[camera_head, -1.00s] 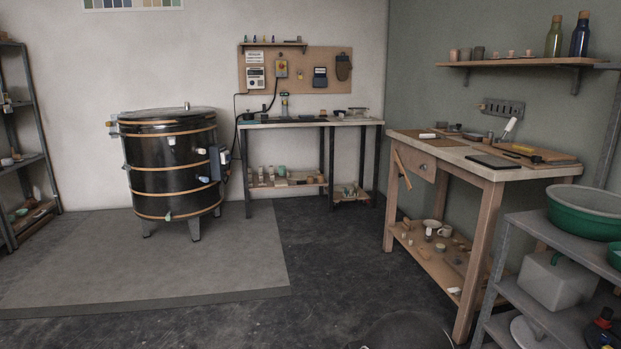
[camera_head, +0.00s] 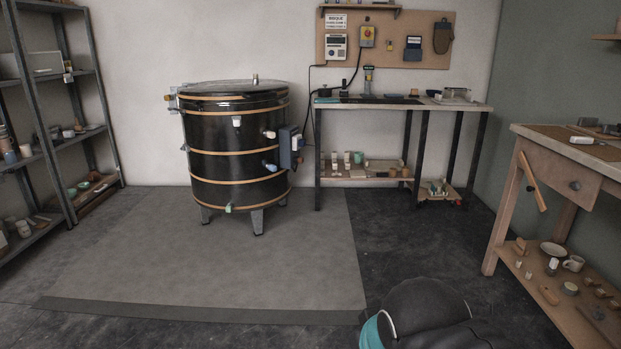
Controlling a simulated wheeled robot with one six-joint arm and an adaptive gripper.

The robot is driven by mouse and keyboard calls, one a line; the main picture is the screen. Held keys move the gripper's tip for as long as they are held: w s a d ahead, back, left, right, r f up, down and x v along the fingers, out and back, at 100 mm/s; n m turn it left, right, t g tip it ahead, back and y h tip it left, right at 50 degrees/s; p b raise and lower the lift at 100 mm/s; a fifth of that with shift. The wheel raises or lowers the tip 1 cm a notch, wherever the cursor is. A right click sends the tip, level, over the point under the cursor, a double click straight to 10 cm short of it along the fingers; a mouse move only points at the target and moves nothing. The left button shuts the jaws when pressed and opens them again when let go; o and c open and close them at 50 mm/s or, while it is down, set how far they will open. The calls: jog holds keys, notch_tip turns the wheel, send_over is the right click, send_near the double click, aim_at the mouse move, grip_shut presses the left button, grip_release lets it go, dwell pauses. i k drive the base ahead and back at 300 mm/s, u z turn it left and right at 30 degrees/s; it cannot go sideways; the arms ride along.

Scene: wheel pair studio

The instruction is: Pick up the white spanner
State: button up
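I cannot make out a white spanner in this view. A small white object (camera_head: 581,140) lies on the wooden workbench at the right, but its shape looks like a block and I cannot tell what it is. Part of my own arm, dark with a teal band, shows at the bottom centre right. My gripper is not in view.
A black kiln (camera_head: 237,150) stands on a grey floor pad (camera_head: 200,270). Shelving (camera_head: 92,72) is at the left, the wooden workbench (camera_head: 560,178) at the right. The floor between is clear.

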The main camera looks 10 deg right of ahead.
aim_at(580, 141)
jog(key=z, duration=0.25)
jog(key=i, duration=1.8)
jog(key=z, duration=1.65)
jog(key=i, duration=1.1)
jog(key=z, duration=0.95)
